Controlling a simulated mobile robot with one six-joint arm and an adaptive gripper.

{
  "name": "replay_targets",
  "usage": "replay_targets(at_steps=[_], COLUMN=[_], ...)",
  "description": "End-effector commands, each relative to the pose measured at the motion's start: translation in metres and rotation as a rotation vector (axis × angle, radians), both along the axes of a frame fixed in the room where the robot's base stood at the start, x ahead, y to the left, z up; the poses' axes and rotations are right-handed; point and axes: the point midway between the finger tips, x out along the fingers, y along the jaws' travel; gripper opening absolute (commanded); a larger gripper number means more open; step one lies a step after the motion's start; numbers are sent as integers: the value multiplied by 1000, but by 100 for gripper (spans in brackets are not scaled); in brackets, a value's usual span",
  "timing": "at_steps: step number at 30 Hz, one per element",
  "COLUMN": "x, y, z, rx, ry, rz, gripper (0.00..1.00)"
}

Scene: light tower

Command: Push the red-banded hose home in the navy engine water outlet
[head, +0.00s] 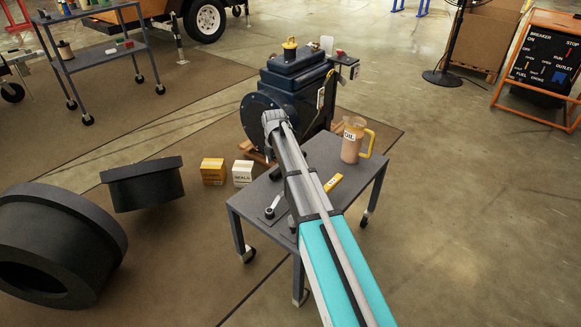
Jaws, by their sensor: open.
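The navy engine (290,84) stands on a wooden base behind the small grey cart. A large dark round flange (249,128) faces the near left on it, and a yellow-topped fitting (290,47) stands on its top. My arm reaches from the lower right over the cart to the engine. My gripper (271,117) is small in the view, at the engine's near face in front of the flange's right part. It is open; contact with the engine cannot be told. I cannot make out the red-banded hose or the water outlet; the arm hides part of the engine's near face.
The grey cart (339,148) holds an oil jug (354,140), a wrench (272,207), a yellow tool (333,182) and a dark cylinder. Two small boxes (213,171) and big black ring-shaped parts (55,243) lie left.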

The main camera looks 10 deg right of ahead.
Motion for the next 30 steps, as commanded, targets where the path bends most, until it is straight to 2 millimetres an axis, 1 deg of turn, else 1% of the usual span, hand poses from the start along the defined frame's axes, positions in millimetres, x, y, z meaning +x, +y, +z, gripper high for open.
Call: replay_targets(at_steps=[1,12,18,30], x=[-1,-2,-2,-2], y=[-1,-3,-3,-2], z=[-8,-35,-39,-38], rx=[0,0,0,0], ry=[0,0,0,0], rz=[0,0,0,0], gripper=[89,89,89,89])
